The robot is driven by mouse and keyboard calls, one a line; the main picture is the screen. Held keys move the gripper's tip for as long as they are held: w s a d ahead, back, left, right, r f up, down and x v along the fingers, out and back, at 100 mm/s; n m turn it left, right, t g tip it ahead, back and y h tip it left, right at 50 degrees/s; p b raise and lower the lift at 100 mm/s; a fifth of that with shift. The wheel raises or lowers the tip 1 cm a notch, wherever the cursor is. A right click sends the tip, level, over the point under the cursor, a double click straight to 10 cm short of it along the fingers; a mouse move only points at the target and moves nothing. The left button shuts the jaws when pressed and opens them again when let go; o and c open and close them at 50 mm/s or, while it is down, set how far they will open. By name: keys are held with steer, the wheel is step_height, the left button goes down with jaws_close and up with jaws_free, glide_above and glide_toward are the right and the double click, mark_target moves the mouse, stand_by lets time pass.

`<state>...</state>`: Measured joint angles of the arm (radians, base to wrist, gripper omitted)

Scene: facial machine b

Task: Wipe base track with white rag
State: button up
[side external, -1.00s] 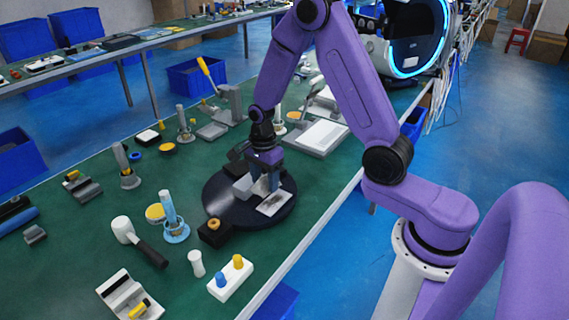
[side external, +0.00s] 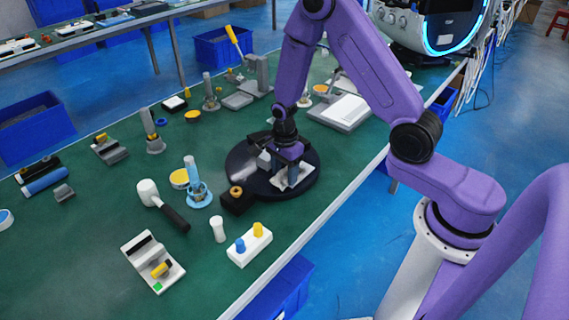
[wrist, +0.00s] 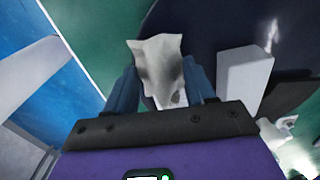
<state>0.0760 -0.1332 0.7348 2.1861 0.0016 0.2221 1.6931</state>
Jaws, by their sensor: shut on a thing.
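The white rag (side external: 297,176) is on the right part of the round dark base (side external: 265,190). In the wrist view the rag (wrist: 155,55) is bunched between the two blue fingers of my gripper (wrist: 160,85), with a grey mark near its lower edge. My gripper (side external: 290,158) is shut on the rag, low over the base. I cannot tell whether the rag touches the base. A pale smear shows on the dark base (wrist: 220,22) in the wrist view. No separate track can be made out; the gripper hides part of the base.
A white block (wrist: 243,78) stands on the base close beside my gripper. A black block with an orange ring (side external: 237,199) is at the base's front left. A white holder with blue and yellow pegs (side external: 249,245) and a mallet (side external: 162,205) are nearby. The table edge is at right.

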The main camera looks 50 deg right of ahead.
mark_target(308, 164)
steer(key=shift+f, duration=0.65)
steer(key=shift+w+d+f, duration=0.1)
steer(key=shift+d+f, duration=0.05)
steer(key=shift+d, duration=0.1)
steer(key=shift+c, duration=0.3)
steer(key=shift+d+f, duration=0.15)
steer(key=shift+d, duration=5.25)
steer(key=shift+a, duration=5.7)
steer(key=shift+r, duration=4.1)
